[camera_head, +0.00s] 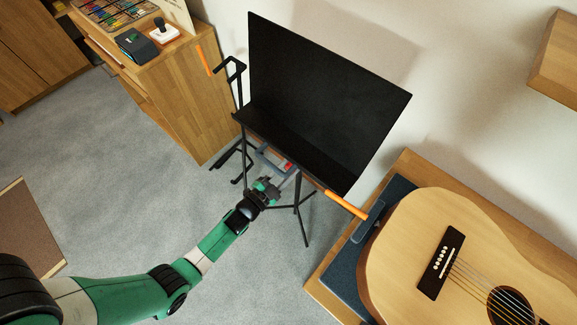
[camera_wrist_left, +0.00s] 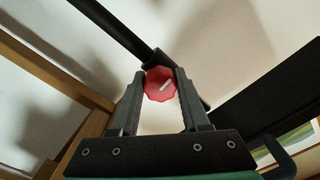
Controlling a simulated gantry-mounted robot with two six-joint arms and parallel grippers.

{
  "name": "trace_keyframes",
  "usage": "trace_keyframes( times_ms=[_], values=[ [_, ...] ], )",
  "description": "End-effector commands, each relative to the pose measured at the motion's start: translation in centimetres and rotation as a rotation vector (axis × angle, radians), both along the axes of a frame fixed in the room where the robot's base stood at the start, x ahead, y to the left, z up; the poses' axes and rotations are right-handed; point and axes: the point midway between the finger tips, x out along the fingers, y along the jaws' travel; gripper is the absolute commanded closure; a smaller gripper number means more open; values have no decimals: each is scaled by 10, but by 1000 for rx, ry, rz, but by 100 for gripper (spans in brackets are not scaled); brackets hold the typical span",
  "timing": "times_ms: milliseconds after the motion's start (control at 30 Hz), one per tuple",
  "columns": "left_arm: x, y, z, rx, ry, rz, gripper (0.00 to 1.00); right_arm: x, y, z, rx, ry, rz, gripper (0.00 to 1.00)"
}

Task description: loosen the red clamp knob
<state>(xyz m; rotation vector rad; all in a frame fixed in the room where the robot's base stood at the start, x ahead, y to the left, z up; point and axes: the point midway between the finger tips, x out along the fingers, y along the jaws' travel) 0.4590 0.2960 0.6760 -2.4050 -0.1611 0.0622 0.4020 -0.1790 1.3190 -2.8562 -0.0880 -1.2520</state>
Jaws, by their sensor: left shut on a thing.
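The red clamp knob (camera_head: 288,165) shows small under the lower edge of the black music stand (camera_head: 325,95). In the left wrist view the round, lobed red knob (camera_wrist_left: 158,88) has a white mark on its face and sits at the end of a dark bar. My left gripper (camera_head: 272,182) reaches it from below. In the wrist view its two fingers (camera_wrist_left: 160,73) are on either side of the knob, shut on it. The gripper partly hides the clamp in the head view. My right gripper is not in view.
A guitar (camera_head: 440,215) lies on a wooden bench at the right. Orange-ended bars (camera_head: 346,205) stick out by the stand. A black stand (camera_head: 240,110) and a wooden cabinet (camera_head: 190,95) stand at the left. The grey floor (camera_head: 110,170) is mostly clear.

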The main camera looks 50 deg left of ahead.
Motion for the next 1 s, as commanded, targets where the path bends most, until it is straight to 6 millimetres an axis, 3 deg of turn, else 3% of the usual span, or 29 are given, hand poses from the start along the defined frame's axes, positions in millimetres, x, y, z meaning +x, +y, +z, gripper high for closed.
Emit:
trace_keyframes(
  times_ms=[500,1000],
  values=[
    [0,-1,1,-386,-55,-1,100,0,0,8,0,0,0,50],
    [1,-1,1,-483,-69,-2,100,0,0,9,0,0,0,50]
  ],
)
